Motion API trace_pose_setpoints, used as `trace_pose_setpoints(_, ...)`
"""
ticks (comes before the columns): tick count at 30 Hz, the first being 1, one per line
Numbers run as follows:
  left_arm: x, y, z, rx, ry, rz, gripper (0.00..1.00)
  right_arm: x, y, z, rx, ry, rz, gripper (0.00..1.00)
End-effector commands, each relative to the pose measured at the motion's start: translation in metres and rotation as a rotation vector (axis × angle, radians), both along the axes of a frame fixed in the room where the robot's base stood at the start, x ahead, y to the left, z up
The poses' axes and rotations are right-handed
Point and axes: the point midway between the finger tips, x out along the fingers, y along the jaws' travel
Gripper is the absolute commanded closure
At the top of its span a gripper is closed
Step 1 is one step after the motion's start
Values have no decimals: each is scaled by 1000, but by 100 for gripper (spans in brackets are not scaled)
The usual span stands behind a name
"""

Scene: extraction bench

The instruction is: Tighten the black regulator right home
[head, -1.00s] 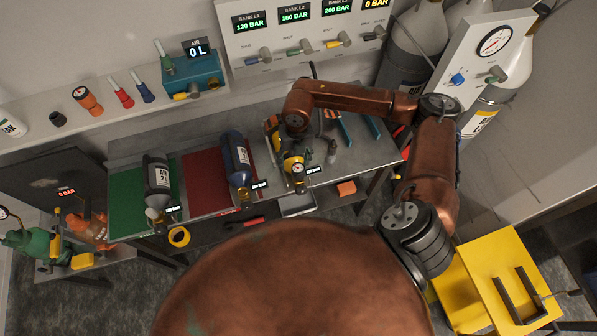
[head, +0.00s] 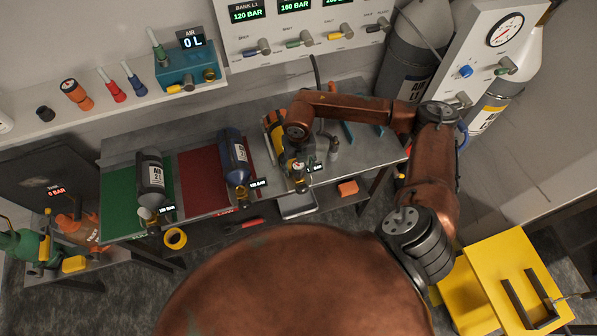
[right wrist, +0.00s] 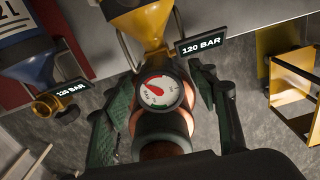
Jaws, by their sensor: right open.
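A round gauge (right wrist: 158,92) with a dark rim, white face and red needle sits at the neck of the yellow cylinder (right wrist: 139,20), beside a 120 BAR tag. The fitting under it looks brown with a dark band; I cannot tell its full colour or how far it is seated. My right gripper (right wrist: 166,120) is open, its dark green fingers on either side of the gauge fitting; contact cannot be told. In the head view the gauge (head: 299,166) is small, and my right wrist partly covers the yellow cylinder (head: 275,128). My left gripper is not in view.
A blue cylinder (head: 234,152) on a red mat and a dark cylinder (head: 150,175) on a green mat lie to the left. A small black part (head: 45,113) and an orange gauge fitting (head: 75,94) stand on the shelf. A metal flask (head: 334,147) stands close by on the right.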

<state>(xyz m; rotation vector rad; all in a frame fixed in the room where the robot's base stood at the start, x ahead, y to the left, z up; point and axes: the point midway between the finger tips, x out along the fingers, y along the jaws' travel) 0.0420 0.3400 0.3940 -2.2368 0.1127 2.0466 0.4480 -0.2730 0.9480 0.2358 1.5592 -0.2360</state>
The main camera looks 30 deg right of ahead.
Motion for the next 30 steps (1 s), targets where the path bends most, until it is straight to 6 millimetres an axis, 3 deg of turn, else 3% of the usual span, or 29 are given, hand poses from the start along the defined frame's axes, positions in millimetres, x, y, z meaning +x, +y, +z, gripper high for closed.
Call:
trace_pose_setpoints(14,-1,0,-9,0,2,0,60,1,0,-5,-1,-2,71,46)
trace_pose_setpoints(30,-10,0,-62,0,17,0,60,1,-1,-7,-1,0,881,46)
